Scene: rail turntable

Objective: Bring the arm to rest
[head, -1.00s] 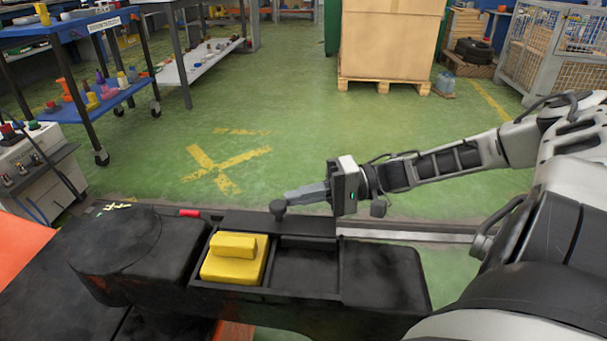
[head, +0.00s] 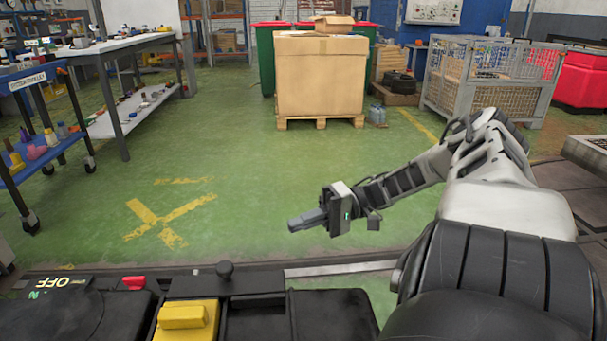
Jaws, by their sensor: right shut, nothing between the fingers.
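My right arm comes in from the right side of the head view. Its gripper (head: 305,221) is shut and empty, pointing left in the air above the green floor, beyond the black console. The console (head: 345,316) runs along the bottom of the view. It has a yellow block (head: 187,318) in one recess, a round black knob (head: 225,269) at its back edge and a small red piece (head: 134,283). The lower part of the console is cut off by the picture's edge. My left gripper is not in view.
A large carton on a pallet (head: 320,80) stands at the back. A wire cage (head: 490,85) is right of it. A blue cart (head: 40,140) and a workbench (head: 130,45) stand at the left. The green floor between has a yellow cross mark (head: 165,222) and is clear.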

